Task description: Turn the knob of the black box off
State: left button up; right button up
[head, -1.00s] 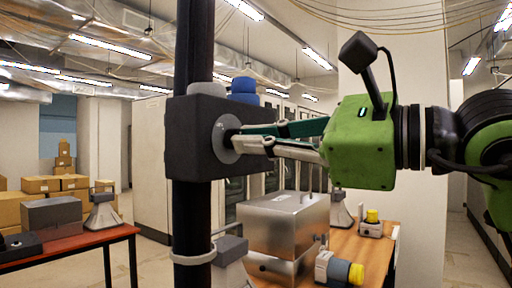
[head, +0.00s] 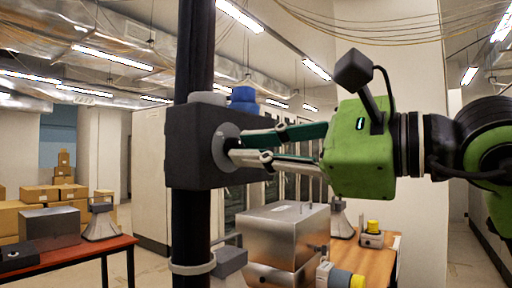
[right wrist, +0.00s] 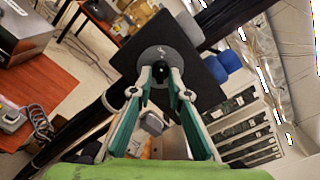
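The black box (head: 185,135) is fixed to a dark upright pole. A light grey round plate (head: 221,160) is on its right side, and the dark knob (right wrist: 161,70) shows at the centre of that plate in the right wrist view. My right gripper (head: 236,150) reaches in from the right, its two fingers pointing at the plate. In the right wrist view the fingertips (right wrist: 160,78) are on either side of the knob and appear to touch it. The fingers hide most of the knob in the head view. My left gripper is not in view.
A blue part (head: 243,94) sits on top of the box. A red-brown table (head: 115,246) stands left; cartons (head: 40,193) are behind.

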dwell(0.3)
jog(key=v, duration=1.2)
